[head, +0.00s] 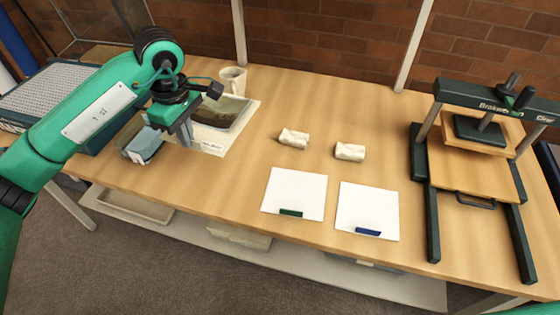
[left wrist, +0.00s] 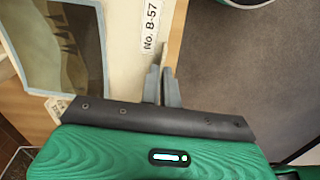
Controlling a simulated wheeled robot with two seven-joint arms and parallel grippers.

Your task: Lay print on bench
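The print (head: 222,112), a dark landscape picture on a cream mount, is on or just above the bench (head: 300,98) at the left; any gap beneath is unclear. The left wrist view shows its picture (left wrist: 62,40) and a "No. B-57" label (left wrist: 151,28). My left gripper (head: 188,140) is at the mount's left end, near the front corner. In the left wrist view its fingers (left wrist: 162,82) are close together at the mount's edge and appear shut on it, though the contact is partly hidden. My right gripper is out of view.
A grey box (head: 142,150) stands left of the print, and a mug (head: 233,78) behind it. Two wrapped white blocks (head: 293,138) (head: 350,151) and two white sheets (head: 297,190) (head: 369,207) lie mid-bench. A press (head: 470,165) stands at the right.

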